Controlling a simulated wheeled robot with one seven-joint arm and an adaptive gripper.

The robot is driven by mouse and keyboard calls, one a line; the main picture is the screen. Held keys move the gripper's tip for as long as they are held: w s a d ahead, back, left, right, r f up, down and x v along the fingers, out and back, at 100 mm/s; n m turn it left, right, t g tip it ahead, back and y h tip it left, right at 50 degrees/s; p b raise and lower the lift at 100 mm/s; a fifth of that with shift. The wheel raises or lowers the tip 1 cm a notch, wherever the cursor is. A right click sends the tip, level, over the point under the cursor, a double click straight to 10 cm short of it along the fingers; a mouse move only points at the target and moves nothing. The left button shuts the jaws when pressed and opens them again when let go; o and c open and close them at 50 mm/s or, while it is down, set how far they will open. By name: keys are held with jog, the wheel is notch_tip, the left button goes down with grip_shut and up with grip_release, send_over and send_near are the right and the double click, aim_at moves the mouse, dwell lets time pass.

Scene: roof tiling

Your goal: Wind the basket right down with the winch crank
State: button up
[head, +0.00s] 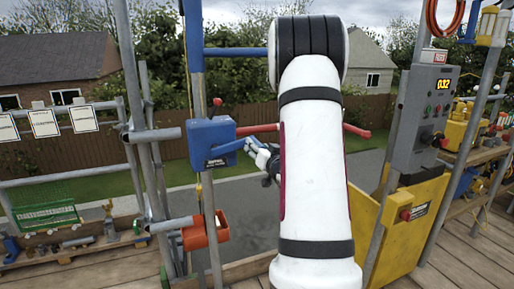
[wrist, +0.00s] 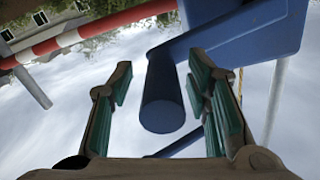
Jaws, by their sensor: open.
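The blue winch housing (head: 212,142) is on an upright post left of centre in the head view; it also shows in the wrist view (wrist: 265,32). Its blue crank (head: 228,147) sticks out toward my gripper (head: 268,158), which is partly hidden behind my arm. In the wrist view the crank's round grip (wrist: 162,98) lies between the two open, green-padded fingers of my gripper (wrist: 160,68). There is a gap on each side, so the fingers are around the grip without closing on it. I cannot make out the winch's basket.
A red bar (head: 258,128) runs behind my arm, red and white in the wrist view (wrist: 75,37). A grey control box (head: 420,115) reads 032, above a yellow panel (head: 410,235).

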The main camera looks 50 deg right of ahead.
jog(key=v, duration=1)
jog(key=shift+s+a, duration=0.25)
jog(key=shift+f+p, duration=0.1)
jog(key=shift+p, duration=0.2)
jog(key=w+d+n+p, duration=0.1)
jog(key=w+d+p, duration=0.1)
jog(key=w, duration=0.1)
jog(key=w+d+n+p, duration=0.1)
jog(key=w+d, duration=0.1)
jog(key=w, duration=0.1)
jog(key=w+d+n+p, duration=0.1)
jog(key=w+d+p, duration=0.1)
jog(key=w, duration=0.2)
jog(key=shift+r+p, duration=0.3)
grip_shut()
